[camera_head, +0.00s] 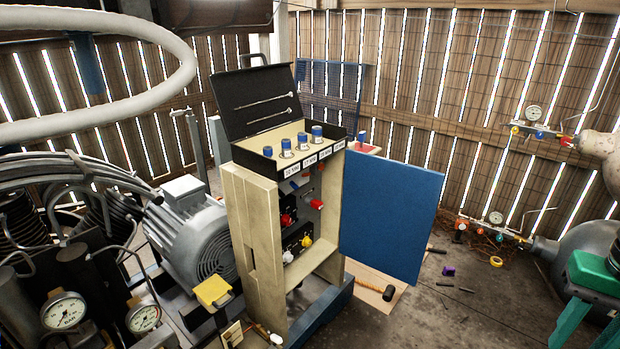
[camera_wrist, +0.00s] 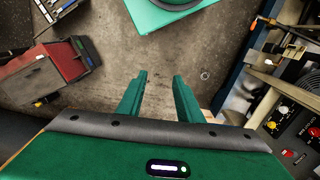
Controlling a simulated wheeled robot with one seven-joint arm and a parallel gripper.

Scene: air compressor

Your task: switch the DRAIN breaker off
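The open control cabinet (camera_head: 258,240) stands at the middle of the head view. Inside it are black panels with red rotary switches (camera_head: 286,219) and yellow ones (camera_head: 306,240). In the wrist view the same kind of panel shows at the right edge, with a yellow knob (camera_wrist: 270,125) and a red knob (camera_wrist: 288,153). I cannot read which one is marked DRAIN or tell their settings. My green gripper (camera_wrist: 158,92) is open with nothing between its fingers. It also shows at the right edge of the head view (camera_head: 588,325), apart from the cabinet.
The blue door (camera_head: 391,215) stands open on the cabinet's right side. A motor (camera_head: 190,235) and gauges (camera_head: 64,311) crowd the left. A mallet (camera_head: 375,290) and small tools lie on the floor. A red toolbox (camera_wrist: 45,80) is at the left in the wrist view.

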